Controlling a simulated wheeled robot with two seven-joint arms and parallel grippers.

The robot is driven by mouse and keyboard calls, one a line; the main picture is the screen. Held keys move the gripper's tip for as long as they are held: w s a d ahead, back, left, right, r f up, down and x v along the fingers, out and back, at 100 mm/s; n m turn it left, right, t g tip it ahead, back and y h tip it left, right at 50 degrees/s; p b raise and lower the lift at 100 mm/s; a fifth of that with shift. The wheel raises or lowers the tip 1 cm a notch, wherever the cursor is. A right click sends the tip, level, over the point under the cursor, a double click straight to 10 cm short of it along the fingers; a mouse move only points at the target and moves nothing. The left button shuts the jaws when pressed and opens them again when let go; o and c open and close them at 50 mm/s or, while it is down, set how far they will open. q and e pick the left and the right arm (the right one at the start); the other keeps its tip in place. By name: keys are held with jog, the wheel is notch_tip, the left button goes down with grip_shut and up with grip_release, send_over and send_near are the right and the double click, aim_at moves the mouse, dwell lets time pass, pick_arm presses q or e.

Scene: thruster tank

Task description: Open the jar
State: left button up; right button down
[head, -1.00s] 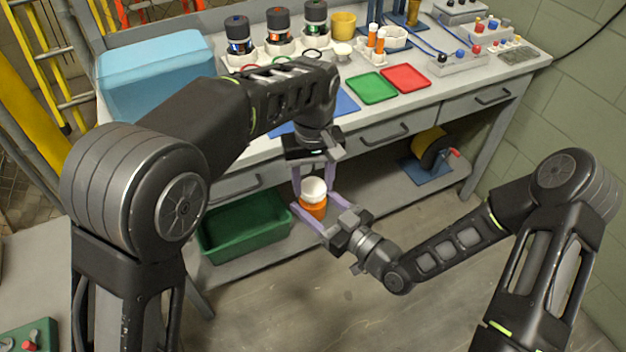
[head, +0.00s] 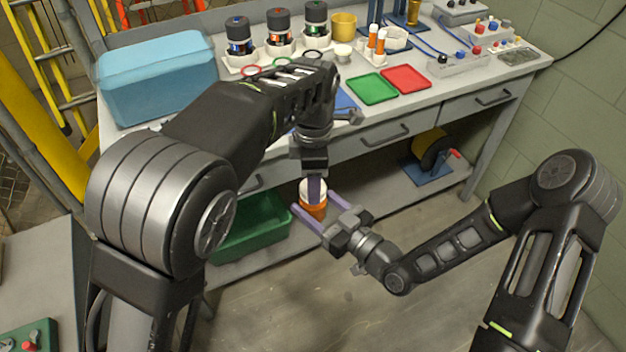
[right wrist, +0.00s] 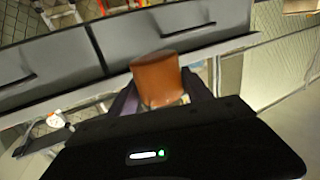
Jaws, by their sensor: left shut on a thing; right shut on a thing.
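The jar (head: 315,211) has an orange body and a white lid (head: 306,190). It is held in the air in front of the bench's drawers. My right gripper (head: 311,213) is shut on the jar's orange body from the right; the body also shows in the right wrist view (right wrist: 156,80) between the fingers. My left gripper (head: 314,190) comes down from above with its fingers at the white lid and is shut on it. Its fingers hide part of the lid, so I cannot tell whether the lid is still seated on the body.
The bench (head: 440,95) holds a blue box (head: 155,80), a green tray (head: 372,88), a red tray (head: 406,79) and several black-capped containers. A green bin (head: 250,232) sits on the lower shelf behind the jar. A yellow reel (head: 430,147) is on the shelf's right. The floor in front is clear.

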pick_arm(q)
jog(key=shift+r, duration=0.15)
dwell(0.4)
jog(key=shift+r, duration=0.95)
jog(key=shift+r, duration=0.15)
jog(key=shift+r, duration=1.9)
jog(key=shift+a+f, duration=0.1)
pick_arm(e)
jog(key=shift+w+r, duration=0.1)
